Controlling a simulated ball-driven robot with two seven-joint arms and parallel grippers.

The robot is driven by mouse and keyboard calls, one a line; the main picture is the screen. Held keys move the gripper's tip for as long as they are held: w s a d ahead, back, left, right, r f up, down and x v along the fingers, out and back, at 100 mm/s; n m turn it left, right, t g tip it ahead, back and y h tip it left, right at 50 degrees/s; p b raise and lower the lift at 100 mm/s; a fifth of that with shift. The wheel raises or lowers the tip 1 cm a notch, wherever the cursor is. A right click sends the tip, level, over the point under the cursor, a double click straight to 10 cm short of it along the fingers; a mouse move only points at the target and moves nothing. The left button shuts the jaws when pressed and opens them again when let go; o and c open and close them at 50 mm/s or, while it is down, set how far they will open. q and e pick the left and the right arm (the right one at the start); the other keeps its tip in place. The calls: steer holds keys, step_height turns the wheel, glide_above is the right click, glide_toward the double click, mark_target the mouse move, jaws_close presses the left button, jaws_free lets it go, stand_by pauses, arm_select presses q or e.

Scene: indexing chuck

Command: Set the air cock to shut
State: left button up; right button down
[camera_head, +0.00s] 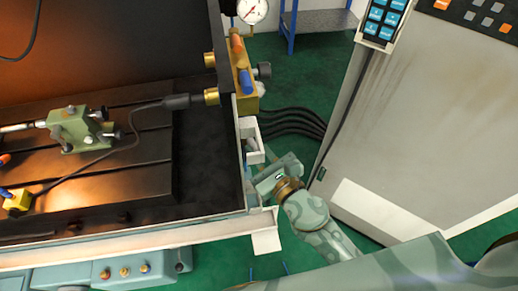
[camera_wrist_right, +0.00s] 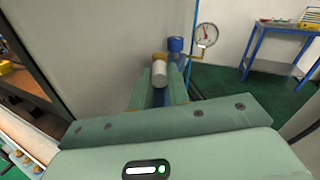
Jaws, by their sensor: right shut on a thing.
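My right gripper (camera_head: 262,172) is beside the right outer wall of the machine bed, just below a white bracket (camera_head: 249,128). In the right wrist view my right gripper (camera_wrist_right: 158,92) has its fingers close together, shut on a small blue piece (camera_wrist_right: 158,97) low between them. This looks like the air cock's handle, but the fingers hide most of it, so its setting cannot be told. A white cylinder (camera_wrist_right: 159,73) shows just beyond the fingertips. A brown-orange cap (camera_wrist_right: 160,57) and a blue cap (camera_wrist_right: 176,45) stand behind it. My left gripper is not in view.
A brass block (camera_head: 243,75) with orange and blue knobs sits on the wall above the gripper, near a pressure gauge (camera_head: 252,10). Black hoses (camera_head: 292,120) run right to a grey cabinet (camera_head: 430,130). A green fixture (camera_head: 78,130) stands on the bed.

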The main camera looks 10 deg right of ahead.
steer(key=shift+r, duration=0.1)
steer(key=c, duration=1.3)
jaws_free()
steer(key=shift+c, duration=0.2)
arm_select(q)
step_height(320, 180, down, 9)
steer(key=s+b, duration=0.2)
steer(key=b, duration=0.7)
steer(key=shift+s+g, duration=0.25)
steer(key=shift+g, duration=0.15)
arm_select(e)
steer(key=v, duration=1.6)
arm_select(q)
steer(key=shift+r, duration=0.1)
arm_select(e)
steer(key=shift+s+d, duration=0.1)
